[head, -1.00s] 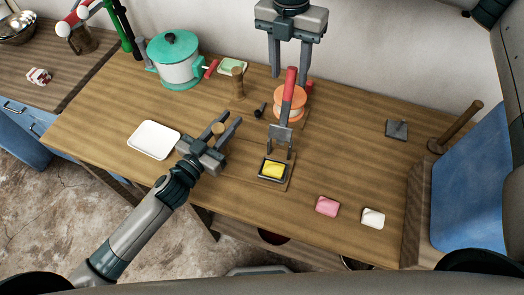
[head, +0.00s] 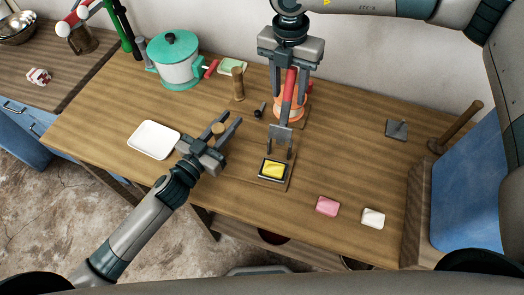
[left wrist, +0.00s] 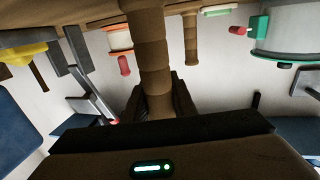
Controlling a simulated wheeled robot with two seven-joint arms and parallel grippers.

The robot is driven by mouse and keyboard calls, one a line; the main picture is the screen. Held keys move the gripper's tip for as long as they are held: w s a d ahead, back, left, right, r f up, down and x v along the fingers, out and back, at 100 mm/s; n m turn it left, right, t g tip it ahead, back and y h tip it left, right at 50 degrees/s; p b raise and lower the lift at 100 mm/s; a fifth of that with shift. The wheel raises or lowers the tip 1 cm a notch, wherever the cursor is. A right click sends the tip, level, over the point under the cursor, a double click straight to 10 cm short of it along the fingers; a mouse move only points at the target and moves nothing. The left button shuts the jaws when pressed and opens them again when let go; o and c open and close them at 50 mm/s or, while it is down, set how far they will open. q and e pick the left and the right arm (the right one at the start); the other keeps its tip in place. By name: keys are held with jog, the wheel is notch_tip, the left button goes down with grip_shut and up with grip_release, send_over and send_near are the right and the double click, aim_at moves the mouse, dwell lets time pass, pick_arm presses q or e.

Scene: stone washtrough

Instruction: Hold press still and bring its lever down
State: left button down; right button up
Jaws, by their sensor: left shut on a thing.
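The press has a long upright lever with a red handle (head: 289,88), a grey metal plate (head: 281,130) and a low base (head: 271,180) with a yellow block (head: 273,169) in it. My left gripper (head: 222,122) is shut on an upright wooden post (head: 218,129) left of the press. This post also stands between the fingers in the left wrist view (left wrist: 150,60). I cannot tell whether it joins the press. My right gripper (head: 289,92) points down from above, open, with a finger on each side of the red handle. Its palm hides the handle's top.
A second wooden post (head: 238,84), a small dark item (head: 260,109) and an orange round thing (head: 297,106) stand behind. A white tray (head: 153,140) and teal-lidded pot (head: 175,65) are left. Pink (head: 327,207) and white (head: 373,218) bars lie right; the table between is clear.

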jog(key=c, duration=0.8)
jog(key=shift+o, duration=0.2)
jog(key=shift+s, duration=0.1)
jog(key=shift+s+a+r, duration=0.15)
jog(key=shift+s+a, duration=0.05)
jog(key=shift+s, duration=0.35)
jog(key=shift+s+a+r, duration=0.1)
jog(key=shift+s+a, duration=0.1)
jog(key=shift+s, duration=0.3)
jog(key=shift+o, duration=0.3)
jog(key=shift+s+a, duration=0.2)
jog(key=shift+s, duration=0.4)
jog(key=shift+s+a, duration=0.2)
jog(key=shift+s, duration=0.45)
